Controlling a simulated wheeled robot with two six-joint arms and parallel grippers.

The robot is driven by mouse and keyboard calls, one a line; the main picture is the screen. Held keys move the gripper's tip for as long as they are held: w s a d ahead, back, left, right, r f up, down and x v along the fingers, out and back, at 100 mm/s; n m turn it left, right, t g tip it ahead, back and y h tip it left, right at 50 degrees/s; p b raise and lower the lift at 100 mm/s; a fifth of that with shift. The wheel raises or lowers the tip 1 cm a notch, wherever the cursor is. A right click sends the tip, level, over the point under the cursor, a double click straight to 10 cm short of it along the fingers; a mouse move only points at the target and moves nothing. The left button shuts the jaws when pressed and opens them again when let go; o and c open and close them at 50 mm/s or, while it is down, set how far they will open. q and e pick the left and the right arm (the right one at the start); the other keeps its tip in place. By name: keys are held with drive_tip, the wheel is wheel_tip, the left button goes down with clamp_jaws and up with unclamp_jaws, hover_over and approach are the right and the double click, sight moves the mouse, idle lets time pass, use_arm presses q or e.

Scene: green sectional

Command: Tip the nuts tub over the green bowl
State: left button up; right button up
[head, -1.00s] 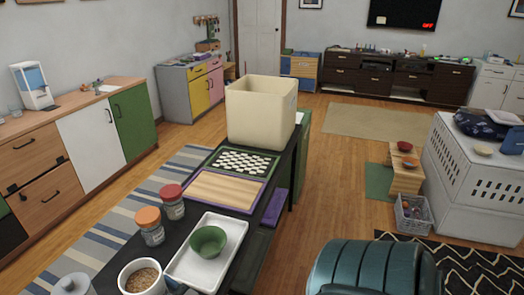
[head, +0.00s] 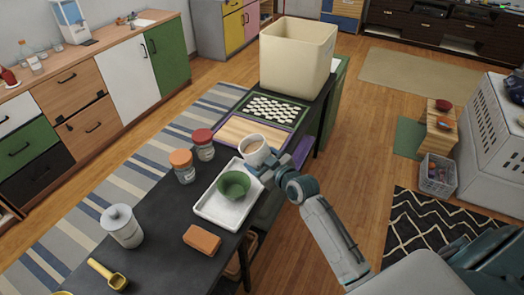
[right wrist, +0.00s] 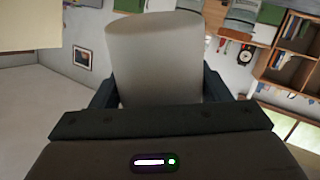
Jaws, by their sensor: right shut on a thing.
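The nuts tub (head: 254,155), a white round tub, is held up off the table. Its open top faces up and a tan inside shows in the head view. My right gripper (head: 270,170) is shut on it from the right. In the right wrist view the tub (right wrist: 155,60) stands between the two dark fingers, and its contents cannot be seen. The green bowl (head: 234,186) sits on a white tray (head: 221,211) on the black table. The tub is just beyond the bowl and slightly to its right. My left gripper is not in view.
Jars with an orange lid (head: 182,166) and a red lid (head: 203,145) stand left of the tray. A brick-like orange block (head: 202,240), a grey-white canister (head: 122,226) and a yellow scoop (head: 108,275) are nearer. A cream bin (head: 297,57) stands at the far end.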

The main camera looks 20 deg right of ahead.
drive_tip(key=shift+w+d+r, duration=0.1)
drive_tip(key=shift+w+d, duration=0.1)
drive_tip(key=shift+f, duration=0.2)
drive_tip(key=shift+d+f+n+b, duration=0.1)
drive_tip(key=shift+f+n+b, duration=0.3)
drive_tip(key=shift+f, duration=0.55)
drive_tip(key=shift+d+f+g+h+b, duration=0.1)
drive_tip(key=shift+f+g+h+b, duration=0.25)
drive_tip(key=shift+f, duration=0.55)
drive_tip(key=shift+s+d+f, duration=0.1)
drive_tip(key=shift+f, duration=0.5)
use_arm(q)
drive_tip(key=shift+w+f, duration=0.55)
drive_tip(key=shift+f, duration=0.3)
use_arm(e)
drive_tip(key=shift+f+n, duration=0.15)
drive_tip(key=shift+n, duration=0.15)
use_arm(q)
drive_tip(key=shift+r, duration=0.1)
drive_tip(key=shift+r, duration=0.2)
use_arm(e)
drive_tip(key=shift+s+d+f+n+g+h, duration=0.15)
drive_tip(key=shift+f+n+g+h, duration=0.15)
drive_tip(key=shift+f, duration=0.2)
